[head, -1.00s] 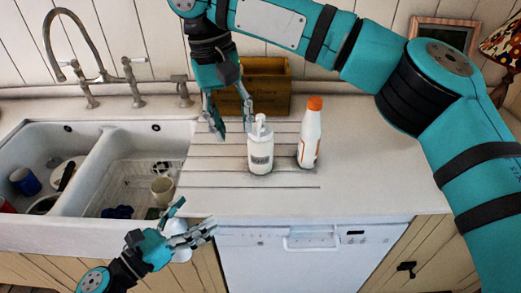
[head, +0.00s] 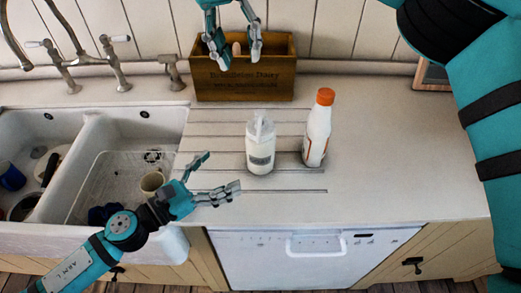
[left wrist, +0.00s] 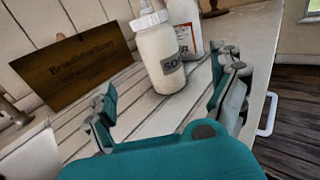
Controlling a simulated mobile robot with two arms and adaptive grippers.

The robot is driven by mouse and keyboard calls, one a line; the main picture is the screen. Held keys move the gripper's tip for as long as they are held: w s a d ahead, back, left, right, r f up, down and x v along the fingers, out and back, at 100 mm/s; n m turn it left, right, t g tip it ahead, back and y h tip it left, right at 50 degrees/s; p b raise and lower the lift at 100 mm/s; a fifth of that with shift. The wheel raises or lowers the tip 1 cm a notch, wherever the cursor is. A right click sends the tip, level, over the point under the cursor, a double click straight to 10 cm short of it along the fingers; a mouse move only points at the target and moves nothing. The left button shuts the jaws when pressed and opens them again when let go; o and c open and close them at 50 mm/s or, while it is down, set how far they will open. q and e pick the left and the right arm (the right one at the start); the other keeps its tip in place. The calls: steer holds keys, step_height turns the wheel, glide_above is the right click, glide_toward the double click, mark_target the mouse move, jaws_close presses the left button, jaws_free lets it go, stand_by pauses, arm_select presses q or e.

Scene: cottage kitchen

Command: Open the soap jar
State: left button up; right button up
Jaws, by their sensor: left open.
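The soap jar (head: 260,148) is a white bottle with a pump top and a dark label, upright on the grooved drainboard. In the left wrist view the jar (left wrist: 160,55) stands beyond my open fingers, its label partly readable. My left gripper (head: 219,176) is open and empty, to the lower left of the jar and apart from it. Its fingers also show in the left wrist view (left wrist: 168,105). My right gripper (head: 234,52) is above the wooden box behind the jar, with its fingers apart and nothing between them that I can make out as held.
A white bottle with an orange cap (head: 318,128) stands close to the right of the jar. A wooden box (head: 245,84) is behind. The double sink (head: 88,150) with dishes is at left. The counter (head: 400,150) at right is clear.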

mark_target(250, 151)
arm_select(q)
steer(key=x, duration=1.2)
steer(key=shift+w+d+f, duration=0.1)
steer(key=shift+w+d, duration=0.05)
steer(key=shift+w, duration=0.2)
steer(key=shift+c, duration=0.2)
